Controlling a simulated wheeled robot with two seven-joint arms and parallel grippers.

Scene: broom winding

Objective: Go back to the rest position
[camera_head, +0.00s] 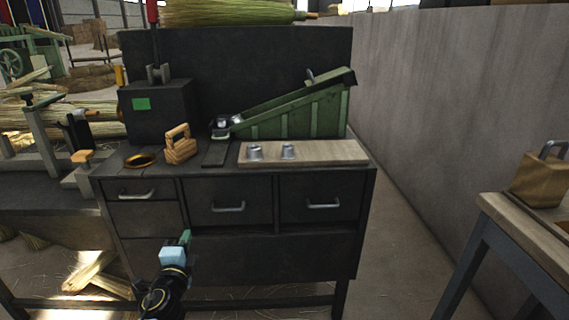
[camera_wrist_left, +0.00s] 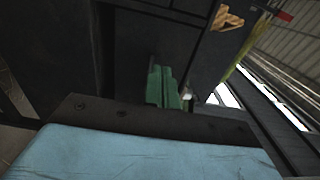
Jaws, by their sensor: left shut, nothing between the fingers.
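My left gripper (camera_head: 186,238) is in front of the lower left of the dark workbench cabinet (camera_head: 300,258) in the head view. Its green fingers are shut with nothing between them. In the left wrist view the green fingers (camera_wrist_left: 163,88) show beyond a light blue pad, with dark cabinet faces around them. My right gripper is in neither view.
On the cabinet top are a wooden block with a handle (camera_head: 180,147), a brass ring (camera_head: 140,160), a board (camera_head: 330,153) with two metal cups and a green sloped device (camera_head: 295,112). A side table (camera_head: 530,235) stands right. Open floor lies between.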

